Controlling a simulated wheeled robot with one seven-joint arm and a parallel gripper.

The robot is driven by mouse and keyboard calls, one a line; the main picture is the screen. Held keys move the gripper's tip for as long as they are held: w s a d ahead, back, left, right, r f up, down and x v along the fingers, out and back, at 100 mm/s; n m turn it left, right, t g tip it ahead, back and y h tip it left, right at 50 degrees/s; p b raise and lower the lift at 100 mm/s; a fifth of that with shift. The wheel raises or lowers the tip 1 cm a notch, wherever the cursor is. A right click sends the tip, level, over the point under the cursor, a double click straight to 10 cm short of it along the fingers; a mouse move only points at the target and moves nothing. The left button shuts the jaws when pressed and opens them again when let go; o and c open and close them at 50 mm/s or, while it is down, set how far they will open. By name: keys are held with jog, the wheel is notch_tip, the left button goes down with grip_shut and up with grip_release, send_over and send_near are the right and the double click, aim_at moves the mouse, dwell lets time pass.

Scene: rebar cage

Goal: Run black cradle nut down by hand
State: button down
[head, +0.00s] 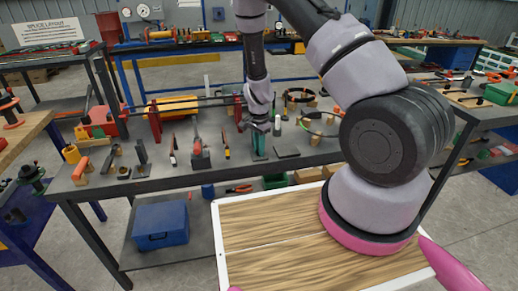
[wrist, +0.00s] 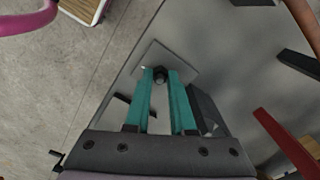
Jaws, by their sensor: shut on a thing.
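The nut cannot be made out there. The thread under the nut is hidden.
The grey bench (head: 105,188) carries several hand tools left of my gripper, including pliers (head: 200,152). Rebar bars on red stands (head: 154,120) are behind. A blue box (head: 161,225) sits on the lower shelf.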

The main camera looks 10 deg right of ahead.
jog(key=shift+m, duration=1.2)
jog(key=c, duration=0.8)
grip_release()
jog(key=shift+o, duration=0.2)
notch_tip(320, 180, up, 11)
